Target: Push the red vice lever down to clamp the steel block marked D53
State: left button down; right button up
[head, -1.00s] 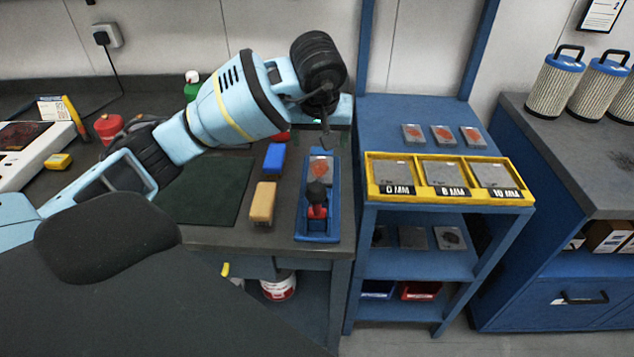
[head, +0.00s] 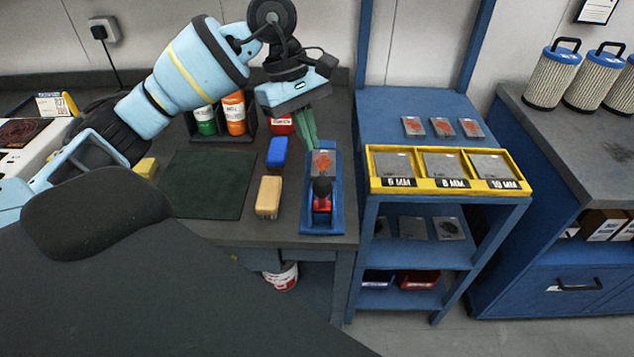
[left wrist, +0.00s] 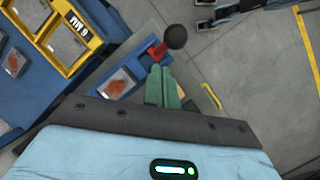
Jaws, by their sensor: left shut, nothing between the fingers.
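The blue vice (head: 318,226) stands at the bench's right end. Its red lever (head: 322,204) has a black ball knob (head: 322,187) and appears raised. A steel block (head: 322,162) with a reddish patch sits in the vice behind the lever; no marking is legible. My left gripper (head: 312,144) is shut, its green fingers pointing down just behind the block. In the left wrist view, the closed fingertips (left wrist: 160,70) appear beside the red lever (left wrist: 157,50) and block (left wrist: 117,83), with the knob (left wrist: 176,37) beyond. Contact cannot be told. My right gripper is not in view.
Left of the vice lie a blue block (head: 277,153), a tan block (head: 268,197) and a green mat (head: 205,185). Bottles (head: 234,114) stand behind. A blue rack (head: 400,100) with a yellow tray (head: 446,186) of plates stands close on the right.

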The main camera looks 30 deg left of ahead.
aim_at(317, 178)
pick_arm(q)
jog(key=shift+s+d+r+n+g+h, duration=0.2)
jog(key=shift+s+r+n+g+h, duration=0.3)
jog(key=shift+s+r+n, duration=0.4)
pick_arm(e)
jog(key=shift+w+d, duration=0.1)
pick_arm(q)
jog(key=shift+s, duration=0.1)
